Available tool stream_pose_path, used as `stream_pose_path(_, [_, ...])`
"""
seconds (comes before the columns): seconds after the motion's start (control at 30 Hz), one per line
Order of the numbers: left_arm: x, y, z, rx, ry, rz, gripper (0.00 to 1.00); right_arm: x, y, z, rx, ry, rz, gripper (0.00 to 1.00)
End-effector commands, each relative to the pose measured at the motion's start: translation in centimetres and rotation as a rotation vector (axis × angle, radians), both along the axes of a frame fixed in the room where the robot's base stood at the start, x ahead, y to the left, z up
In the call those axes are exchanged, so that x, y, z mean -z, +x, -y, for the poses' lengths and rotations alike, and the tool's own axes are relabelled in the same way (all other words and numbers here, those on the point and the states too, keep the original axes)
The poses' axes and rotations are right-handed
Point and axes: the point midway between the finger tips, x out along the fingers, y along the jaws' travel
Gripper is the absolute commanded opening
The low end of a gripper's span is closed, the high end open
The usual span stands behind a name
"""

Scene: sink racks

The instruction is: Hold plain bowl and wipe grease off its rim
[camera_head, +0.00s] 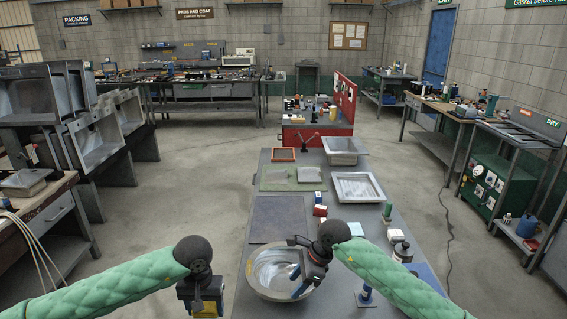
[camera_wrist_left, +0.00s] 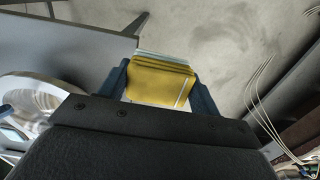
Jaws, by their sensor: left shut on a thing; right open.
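A wide plain metal bowl (camera_head: 262,262) sits on the near part of the grey bench. Part of it also shows at the left of the left wrist view (camera_wrist_left: 40,92). My right gripper (camera_head: 297,283) is open over the right side of the bowl, with its fingers low inside the bowl's outline; I cannot tell whether they touch it. My left gripper (camera_head: 203,307) is shut on a folded yellow cloth (camera_wrist_left: 160,84), left of the bowl and off the bench edge. A pale layer shows at the cloth's far edge.
A dark mat (camera_head: 277,220) lies just behind the bowl. Metal trays (camera_head: 358,187) stand farther back. Open floor lies left of the bench.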

Motion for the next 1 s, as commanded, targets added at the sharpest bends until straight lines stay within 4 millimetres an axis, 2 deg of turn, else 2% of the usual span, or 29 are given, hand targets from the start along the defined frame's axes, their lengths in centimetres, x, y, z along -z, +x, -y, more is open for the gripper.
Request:
stream_pose_path(0.17, [0.1,0.0,0.0,0.000,0.000,0.000,0.45,2.0,-0.1,-1.1,0.000,0.002,-0.002,0.49])
stream_pose_path(0.23, [1.5,0.0,0.0,0.000,0.000,-0.001,0.45,3.3,0.0,-1.5,0.000,0.000,0.001,0.49])
stream_pose_path(0.5, [4.0,0.0,0.0,0.000,0.000,0.000,0.45,5.8,-0.1,-3.0,0.000,0.001,0.000,0.49])
stream_pose_path(0.93, [4.4,0.0,0.0,0.000,0.000,0.000,0.45,6.3,-0.2,-3.5,0.000,0.001,0.000,0.49])
stream_pose_path(0.97, [4.4,0.0,0.0,0.000,0.000,0.000,0.45,6.3,-0.2,-3.5,0.000,0.001,0.000,0.48])
stream_pose_path(1.0, [4.4,0.0,0.0,0.000,0.000,0.000,0.45,6.3,-0.2,-3.5,0.000,0.001,0.000,0.40])
